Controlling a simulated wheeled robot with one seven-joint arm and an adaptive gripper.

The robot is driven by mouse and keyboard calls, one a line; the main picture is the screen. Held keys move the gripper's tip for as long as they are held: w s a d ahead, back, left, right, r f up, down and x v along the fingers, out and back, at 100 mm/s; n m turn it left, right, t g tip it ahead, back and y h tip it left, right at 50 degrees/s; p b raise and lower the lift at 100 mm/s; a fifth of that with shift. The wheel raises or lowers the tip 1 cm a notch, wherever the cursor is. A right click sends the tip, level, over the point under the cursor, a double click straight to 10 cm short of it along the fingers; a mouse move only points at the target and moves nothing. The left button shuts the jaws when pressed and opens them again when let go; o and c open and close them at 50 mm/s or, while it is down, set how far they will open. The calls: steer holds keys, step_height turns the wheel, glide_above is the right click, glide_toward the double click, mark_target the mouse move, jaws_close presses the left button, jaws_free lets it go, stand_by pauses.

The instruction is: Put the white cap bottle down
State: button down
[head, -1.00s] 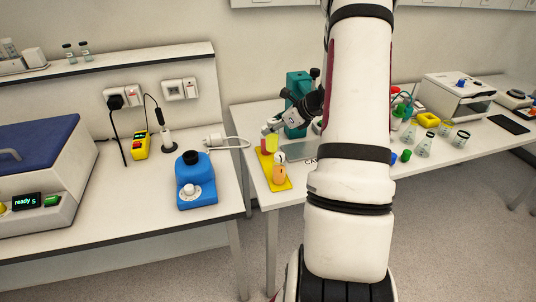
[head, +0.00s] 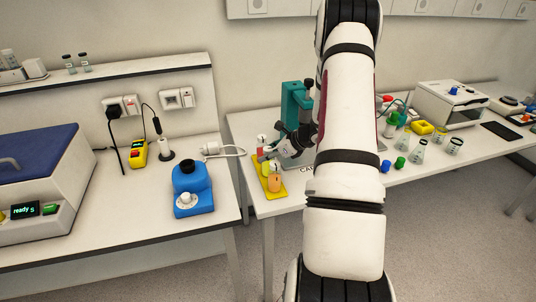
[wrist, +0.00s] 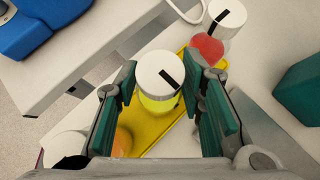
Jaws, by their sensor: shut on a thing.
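My gripper (wrist: 168,100) is shut on a bottle with a round white cap (wrist: 159,73) marked by a black bar. Its yellow-green juice (wrist: 158,104) shows below the cap, and in the head view (head: 266,169). The held bottle is upright over the yellow tray (wrist: 178,128); I cannot tell whether its base touches. A red-juice bottle (wrist: 208,48), also white-capped, stands behind it. An orange-juice bottle (head: 274,184) stands at the tray's near end. In the head view my gripper (head: 272,152) is partly hidden among the bottles.
A teal device (head: 297,103) stands close behind my gripper. Green and blue caps (head: 400,162) and several flasks (head: 418,150) stand right of my arm. A blue device (head: 193,187) is on the left bench, across a gap. The table's front edge is near the tray.

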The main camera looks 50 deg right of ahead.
steer(key=c, duration=1.1)
jaws_free()
steer(key=shift+o, duration=0.2)
